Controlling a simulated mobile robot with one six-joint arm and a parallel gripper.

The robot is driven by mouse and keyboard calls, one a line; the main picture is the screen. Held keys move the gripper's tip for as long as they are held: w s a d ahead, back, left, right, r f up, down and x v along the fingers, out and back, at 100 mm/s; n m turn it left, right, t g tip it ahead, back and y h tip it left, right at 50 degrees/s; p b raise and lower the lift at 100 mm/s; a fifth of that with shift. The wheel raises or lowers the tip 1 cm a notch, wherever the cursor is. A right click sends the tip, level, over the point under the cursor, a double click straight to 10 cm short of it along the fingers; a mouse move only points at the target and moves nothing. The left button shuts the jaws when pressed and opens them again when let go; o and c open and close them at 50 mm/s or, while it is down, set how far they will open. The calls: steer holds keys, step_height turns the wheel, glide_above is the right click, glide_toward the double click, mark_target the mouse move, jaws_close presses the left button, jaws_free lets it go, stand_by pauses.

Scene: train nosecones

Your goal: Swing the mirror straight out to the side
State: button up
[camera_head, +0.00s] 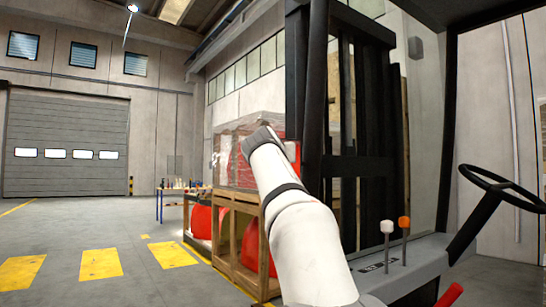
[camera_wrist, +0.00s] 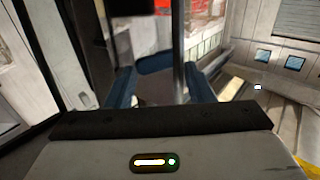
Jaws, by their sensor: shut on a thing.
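My gripper shows in the wrist view (camera_wrist: 161,88) with a blue finger on each side. The fingers and the mirror cannot be made out there. The mirror's exact angle is hard to tell.
The forklift cab has a black post (camera_head: 309,95), a steering wheel (camera_head: 502,188) and levers (camera_head: 404,230) to the right of my arm. Wooden crates (camera_head: 237,204) with red contents stand beyond. The floor at left, with yellow markings (camera_head: 100,264), is open.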

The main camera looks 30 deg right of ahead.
steer(key=b+v, duration=0.1)
steer(key=v, duration=0.6)
steer(key=shift+b, duration=0.3)
steer(key=shift+a, duration=0.1)
steer(key=s+a+f+n+g+y+p, duration=0.25)
steer(key=a+f+g+y+p, duration=0.2)
steer(key=f+p, duration=0.45)
steer(key=s+a+f+n+g+y+p, duration=0.1)
steer(key=s+a+f+p, duration=0.3)
steer(key=s+f, duration=0.4)
steer(key=s+a+f+n+g+y+p, duration=0.2)
steer(key=s+a+f+g+p, duration=0.2)
steer(key=s+f, duration=0.5)
steer(key=s+a+f+n+g+y+p, duration=0.1)
steer(key=s+a+f+g+y+p, duration=0.1)
steer(key=s+f, duration=0.6)
steer(key=a+g+p, duration=0.1)
steer(key=a+p, duration=0.1)
steer(key=shift+s+a+f, duration=0.25)
steer(key=shift+a+f, duration=0.05)
steer(key=shift+f, duration=0.1)
steer(key=shift+y, duration=0.25)
